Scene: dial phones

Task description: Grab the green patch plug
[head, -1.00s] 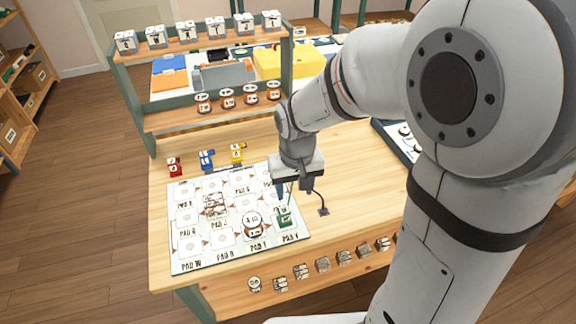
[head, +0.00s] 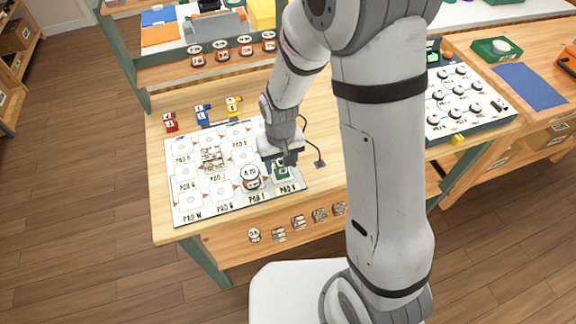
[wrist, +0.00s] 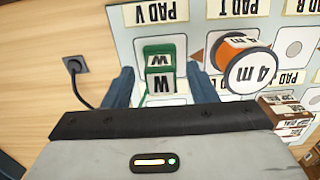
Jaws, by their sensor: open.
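The green patch plug (wrist: 161,72), a small green block with white labels marked W, stands on the pad board (wrist: 120,18) in the wrist view. My gripper (wrist: 163,88) is open, with one dark finger on each side of the plug and a gap showing on both sides. In the head view the green plug (head: 283,174) is at the board's right side, partly hidden under my gripper (head: 280,164). Red (head: 171,123), blue (head: 202,114) and yellow (head: 234,106) plugs stand behind the board.
An orange and white spool marked 4 m (wrist: 247,65) stands close beside the plug. A dark socket with a cable (wrist: 76,65) is on the table on the other side. A brown labelled stack (head: 212,159) is on the board.

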